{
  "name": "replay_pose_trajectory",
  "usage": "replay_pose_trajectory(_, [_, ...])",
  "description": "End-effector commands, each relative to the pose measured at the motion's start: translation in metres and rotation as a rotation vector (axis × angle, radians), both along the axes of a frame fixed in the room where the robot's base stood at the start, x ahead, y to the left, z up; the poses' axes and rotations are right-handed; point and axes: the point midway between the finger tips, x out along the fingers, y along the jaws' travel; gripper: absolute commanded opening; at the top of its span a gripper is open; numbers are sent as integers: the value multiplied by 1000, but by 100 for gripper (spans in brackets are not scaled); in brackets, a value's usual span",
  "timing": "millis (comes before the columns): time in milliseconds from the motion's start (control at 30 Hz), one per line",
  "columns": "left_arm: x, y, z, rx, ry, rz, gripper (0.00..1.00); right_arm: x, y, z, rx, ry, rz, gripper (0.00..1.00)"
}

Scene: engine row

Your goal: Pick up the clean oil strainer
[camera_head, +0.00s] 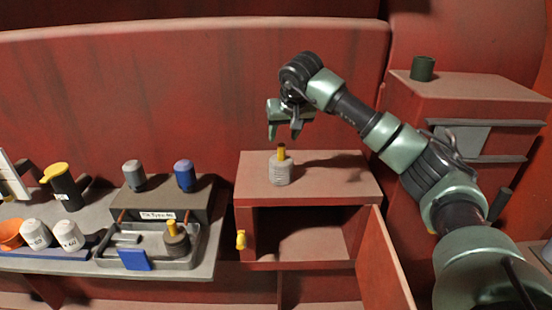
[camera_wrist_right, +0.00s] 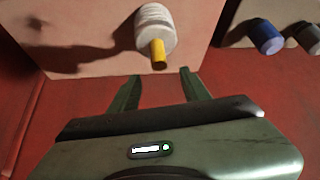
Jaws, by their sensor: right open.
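A pale ribbed strainer (camera_head: 281,172) with a yellow stem stands upright on top of the open red cabinet; it looks clean. In the right wrist view this strainer (camera_wrist_right: 154,26) shows with its yellow stem pointing toward the jaws. My right gripper (camera_head: 284,134) is open and empty, just above and behind the stem in the head view. Its fingers (camera_wrist_right: 160,84) are apart from the stem. A darker strainer (camera_head: 177,243) with a yellow stem sits in the grey tray on the left bench. My left gripper is not in view.
The red cabinet (camera_head: 350,187) has its door (camera_head: 382,265) swung open and a yellow handle on the left. The left bench holds the grey tray (camera_head: 196,258), a blue block, white canisters, a black jug and a box bearing grey and blue canisters. A dark green cup (camera_head: 422,69) stands on the right-hand cabinet.

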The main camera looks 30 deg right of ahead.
Motion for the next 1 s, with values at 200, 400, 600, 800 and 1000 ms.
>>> replay_pose_trajectory(200, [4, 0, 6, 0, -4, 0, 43, 6, -7, -8, -22, 3, 3, 47])
replay_pose_trajectory(400, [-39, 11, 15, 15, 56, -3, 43, 15, -8, -29, -20, 4, 4, 47])
replay_pose_trajectory(600, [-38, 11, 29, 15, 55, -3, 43, 27, -9, -57, -16, 3, 2, 47])
replay_pose_trajectory(800, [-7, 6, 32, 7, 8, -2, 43, 32, -12, -67, -19, -1, 3, 47])
replay_pose_trajectory(1000, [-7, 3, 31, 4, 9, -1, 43, 32, -12, -67, -19, -1, 3, 33])
